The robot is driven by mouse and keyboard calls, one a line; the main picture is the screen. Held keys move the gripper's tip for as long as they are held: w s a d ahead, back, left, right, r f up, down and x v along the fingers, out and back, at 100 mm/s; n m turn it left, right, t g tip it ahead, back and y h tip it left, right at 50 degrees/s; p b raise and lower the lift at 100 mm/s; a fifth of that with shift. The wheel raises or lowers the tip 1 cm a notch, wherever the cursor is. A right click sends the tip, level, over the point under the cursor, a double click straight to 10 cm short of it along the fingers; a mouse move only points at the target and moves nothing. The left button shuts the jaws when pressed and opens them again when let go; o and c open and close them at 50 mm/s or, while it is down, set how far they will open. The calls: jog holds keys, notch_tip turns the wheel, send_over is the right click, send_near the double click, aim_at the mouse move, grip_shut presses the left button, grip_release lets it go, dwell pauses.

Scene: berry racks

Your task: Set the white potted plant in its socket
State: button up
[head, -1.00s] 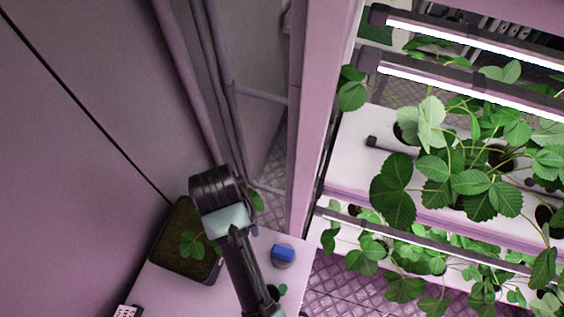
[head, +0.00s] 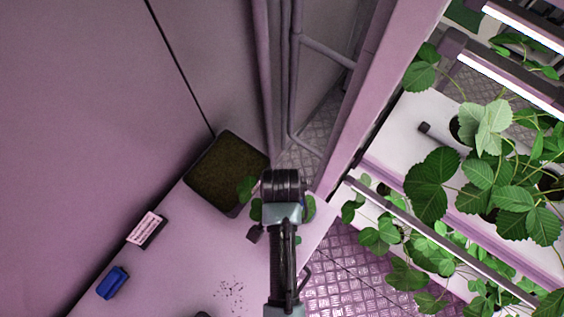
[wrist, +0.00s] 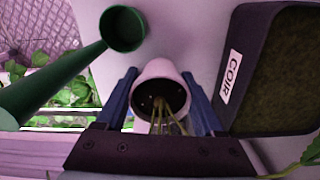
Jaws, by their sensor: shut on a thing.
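In the wrist view the white pot (wrist: 158,73) sits between the two blue fingers of my gripper (wrist: 160,90), which is shut on it. Its open mouth faces the camera, with dark fill and pale stems coming out. In the head view my gripper (head: 281,205) is above the pale bench near its right end. The pot is hidden there behind my wrist, and green leaves (head: 247,188) stick out on both sides. The rack's white channel (head: 418,110) at the right has dark round holes, many covered by leaves. I cannot tell which socket is empty.
A dark tray of coir (head: 228,172) stands beside my gripper on the bench (head: 190,255). A green long-handled vessel (wrist: 122,28) lies close in the wrist view. A labelled box (head: 148,228) and a blue object (head: 112,282) are at left. A post (head: 350,110) stands before the rack.

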jog(key=shift+f, duration=1.4)
jog(key=shift+f, duration=0.15)
jog(key=o, duration=1.6)
